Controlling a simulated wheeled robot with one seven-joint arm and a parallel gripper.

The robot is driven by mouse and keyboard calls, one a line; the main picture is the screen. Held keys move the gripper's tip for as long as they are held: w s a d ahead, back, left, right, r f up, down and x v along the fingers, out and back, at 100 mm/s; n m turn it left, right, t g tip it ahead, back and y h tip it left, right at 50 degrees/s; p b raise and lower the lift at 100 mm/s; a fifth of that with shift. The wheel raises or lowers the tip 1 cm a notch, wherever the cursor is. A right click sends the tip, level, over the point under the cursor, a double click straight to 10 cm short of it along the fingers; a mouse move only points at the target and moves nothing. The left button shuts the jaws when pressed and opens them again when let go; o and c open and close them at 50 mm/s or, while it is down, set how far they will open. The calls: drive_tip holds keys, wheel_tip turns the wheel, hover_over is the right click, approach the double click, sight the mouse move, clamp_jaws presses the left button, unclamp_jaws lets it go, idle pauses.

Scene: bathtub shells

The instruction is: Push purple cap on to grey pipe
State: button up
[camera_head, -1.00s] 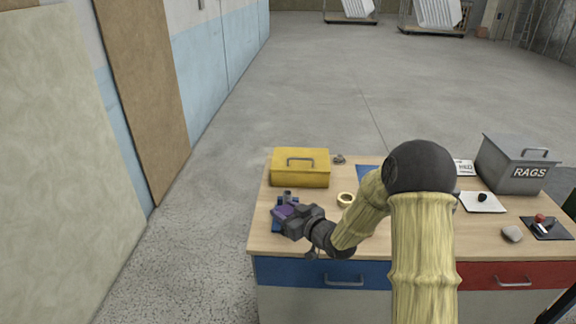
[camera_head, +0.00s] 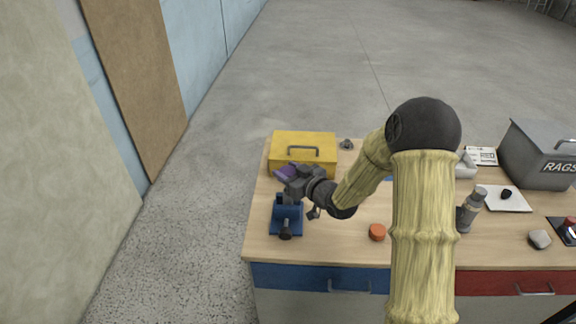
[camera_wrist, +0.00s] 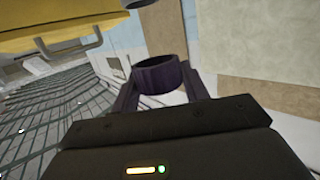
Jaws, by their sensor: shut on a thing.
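The purple cap (camera_head: 285,172) is held at the end of my gripper (camera_head: 290,176), in front of the yellow toolbox. In the wrist view the cap (camera_wrist: 160,75) is a dark purple ring between the two fingers of my gripper (camera_wrist: 160,88), which is shut on it. A blue holder (camera_head: 277,224) stands on the bench below the gripper, with a dark grey cylindrical part (camera_head: 285,232) at its near side. I cannot tell for sure whether this part is the grey pipe. The cap is apart from the holder. A dark round end also shows at the wrist view's top edge (camera_wrist: 138,3).
The yellow toolbox (camera_head: 303,147) stands close behind the gripper. An orange piece (camera_head: 377,232) and a grey bottle (camera_head: 470,208) stand to the right. A grey rags box (camera_head: 540,155) is at the far right. The bench front between holder and orange piece is clear.

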drive_tip(key=shift+s+r, duration=0.1)
drive_tip(key=shift+s, duration=0.05)
drive_tip(key=shift+f+b, duration=1.2)
drive_tip(key=shift+f, duration=0.65)
drive_tip(key=shift+f+b, duration=0.55)
drive_tip(key=shift+b, duration=0.05)
drive_tip(key=shift+f+b, duration=1.05)
drive_tip(key=shift+b, duration=0.45)
idle(1.1)
drive_tip(key=o, duration=1.5)
drive_tip(key=shift+r, duration=0.1)
